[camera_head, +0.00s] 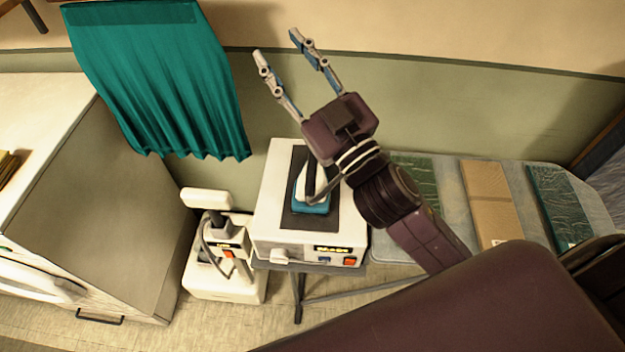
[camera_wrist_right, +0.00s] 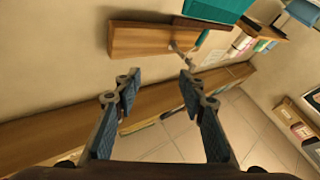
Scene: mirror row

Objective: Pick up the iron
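The iron (camera_head: 312,192) has a white top and a blue base and stands on a dark pad on the white steam station (camera_head: 262,215). My right gripper (camera_head: 277,45) is raised above and behind it, open and empty, its fingers pointing up and left toward the wall. My right forearm covers part of the iron's right side. In the right wrist view my right gripper (camera_wrist_right: 158,78) shows its two fingers wide apart with nothing between them. The iron does not show in that view. My left gripper is not in view.
The station stands at the left end of an ironing board (camera_head: 447,205) bearing several flat folded packages (camera_head: 487,200). A white device (camera_head: 222,285) stands on the floor left of it. A teal curtain (camera_head: 160,80) hangs behind. A cabinet (camera_head: 95,210) stands at the left.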

